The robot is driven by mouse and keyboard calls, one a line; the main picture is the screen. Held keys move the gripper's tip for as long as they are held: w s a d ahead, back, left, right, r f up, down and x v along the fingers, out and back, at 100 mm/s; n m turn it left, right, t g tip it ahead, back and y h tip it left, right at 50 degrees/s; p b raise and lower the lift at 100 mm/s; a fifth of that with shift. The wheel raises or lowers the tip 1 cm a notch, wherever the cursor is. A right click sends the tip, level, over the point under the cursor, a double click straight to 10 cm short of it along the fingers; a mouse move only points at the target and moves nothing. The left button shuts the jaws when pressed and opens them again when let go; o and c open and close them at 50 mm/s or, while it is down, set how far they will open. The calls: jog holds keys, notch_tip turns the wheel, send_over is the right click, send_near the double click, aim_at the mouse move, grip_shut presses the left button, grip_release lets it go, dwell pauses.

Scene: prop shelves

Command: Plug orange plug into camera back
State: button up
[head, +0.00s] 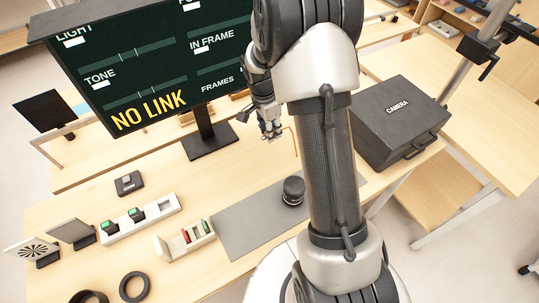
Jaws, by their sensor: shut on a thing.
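My gripper (270,133) is above the table, just right of the monitor stand, with its fingers pointing down. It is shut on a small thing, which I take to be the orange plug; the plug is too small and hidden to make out. A thin orange cable (297,143) shows just right of the fingertips and runs down beside my arm. I cannot make out the camera back; my arm covers part of the table there. A black round lens-like piece (293,190) stands on the grey mat (245,222), below and right of my gripper.
A monitor (150,75) reading "NO LINK" stands behind on its stand (208,140). A black case marked CAMERA (400,120) is at the right. White holders (140,219) with green-topped pieces, black rings (134,286) and small panels (72,233) fill the left front.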

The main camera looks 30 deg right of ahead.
aim_at(271, 158)
notch_tip(271, 158, down, 12)
jog(key=b, duration=0.3)
jog(key=shift+f, duration=0.15)
jog(key=o, duration=0.5)
jog(key=shift+f+b, duration=0.1)
jog(key=shift+b, duration=0.2)
jog(key=o, duration=0.5)
jog(key=shift+c, duration=0.2)
